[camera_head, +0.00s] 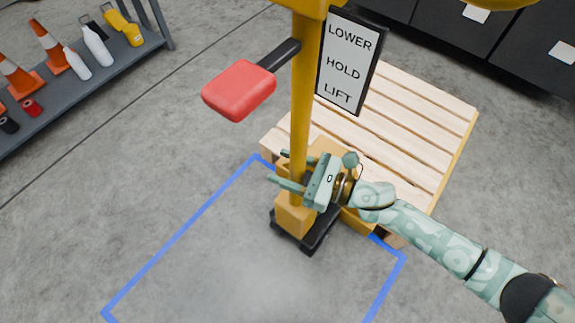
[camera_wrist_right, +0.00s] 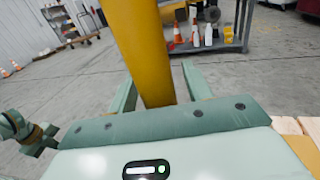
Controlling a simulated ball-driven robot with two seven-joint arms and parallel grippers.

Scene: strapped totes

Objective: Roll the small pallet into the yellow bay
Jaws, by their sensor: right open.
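A wooden slatted pallet (camera_head: 415,125) lies on the floor at right of centre in the head view. A yellow pallet jack stands at its near edge, with an upright post (camera_head: 305,90), a red handle (camera_head: 240,90) and a dark foot (camera_head: 312,238). My right gripper (camera_head: 284,171) is open, with its fingers either side of the post. The right wrist view shows the post (camera_wrist_right: 146,45) between the fingers; contact is unclear. A green piece at that view's left edge looks like my left gripper (camera_wrist_right: 38,138); its jaws are unclear. No yellow bay can be made out.
A blue floor outline (camera_head: 185,222) lies in front of the jack. A LOWER/HOLD/LIFT sign (camera_head: 349,62) is by the post. A grey shelf (camera_head: 110,73) with cones and bottles stands at left. Dark cabinets (camera_head: 450,35) stand at the back. The left floor is clear.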

